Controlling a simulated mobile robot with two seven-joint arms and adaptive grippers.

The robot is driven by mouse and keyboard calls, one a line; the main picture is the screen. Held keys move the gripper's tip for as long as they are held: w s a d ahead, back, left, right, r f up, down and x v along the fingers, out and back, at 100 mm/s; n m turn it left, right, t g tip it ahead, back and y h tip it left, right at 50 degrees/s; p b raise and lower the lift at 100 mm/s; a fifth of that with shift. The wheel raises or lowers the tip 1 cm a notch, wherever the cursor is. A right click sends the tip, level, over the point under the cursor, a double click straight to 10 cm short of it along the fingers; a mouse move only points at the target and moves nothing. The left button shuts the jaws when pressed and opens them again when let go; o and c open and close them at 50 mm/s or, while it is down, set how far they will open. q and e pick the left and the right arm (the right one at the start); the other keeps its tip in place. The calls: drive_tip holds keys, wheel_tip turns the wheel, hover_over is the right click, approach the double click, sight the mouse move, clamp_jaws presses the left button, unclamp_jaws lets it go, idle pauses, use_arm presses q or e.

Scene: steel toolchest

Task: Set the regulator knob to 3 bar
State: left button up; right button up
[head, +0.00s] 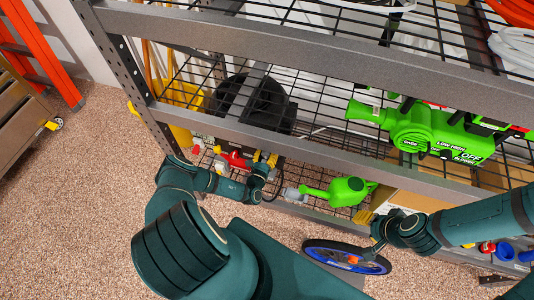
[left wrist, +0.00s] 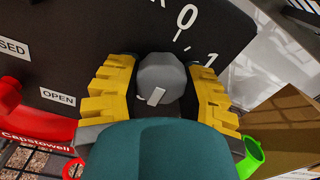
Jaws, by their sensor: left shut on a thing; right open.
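The grey regulator knob (left wrist: 162,75) sits on a black panel (left wrist: 110,35) in the left wrist view. A short white mark shows on its lower part. The panel has a 0 with a tick above right of the knob and a 1 further right. My left gripper (left wrist: 160,88) has its yellow fingers on either side of the knob, shut on it. In the head view my left gripper (head: 265,165) is at the lower shelf, and the knob cannot be made out there. My right gripper (head: 376,228) is open at the shelf's front, to the right.
A red part (left wrist: 35,125) and an OPEN label (left wrist: 57,97) lie left of the knob. On the steel rack are a green blower (head: 425,132), a green can (head: 345,190) and a cardboard box (head: 425,187). A blue-rimmed wheel (head: 330,255) is below my right gripper. Carpet (head: 70,210) at left is clear.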

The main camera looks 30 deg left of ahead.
use_arm(q)
drive_tip(key=shift+a+r, duration=0.1)
drive_tip(key=shift+r, duration=0.05)
idle(0.3)
drive_tip(key=o, duration=1.2)
drive_tip(key=shift+s, duration=0.35)
drive_tip(key=v, duration=1.1)
drive_tip(key=shift+s+d, duration=0.15)
drive_tip(key=shift+d, duration=0.1)
